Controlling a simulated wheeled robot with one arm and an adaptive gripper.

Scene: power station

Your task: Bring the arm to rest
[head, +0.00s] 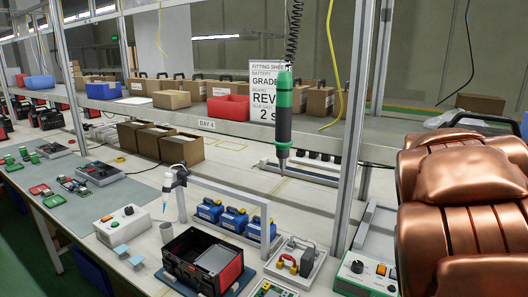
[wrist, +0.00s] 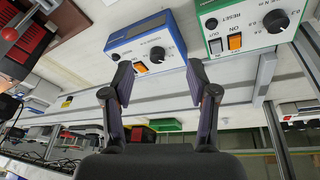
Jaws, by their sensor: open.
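My gripper (wrist: 157,80) shows in the wrist view with its two dark fingers spread wide apart and nothing between them. A blue-edged control box (wrist: 146,48) with a display, an orange switch and a black knob lies beyond the fingertips. I cannot tell whether the fingers touch it. In the head view, my copper-coloured arm (head: 462,190) fills the right side, and the gripper itself is not in sight there.
A green and black screwdriver (head: 284,120) hangs on a coiled cord above the bench (head: 150,245). A black open case (head: 205,262) and blue units (head: 235,220) stand below. A metal post (head: 353,130) rises beside my arm. A green-edged box (wrist: 250,22) lies right in the wrist view.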

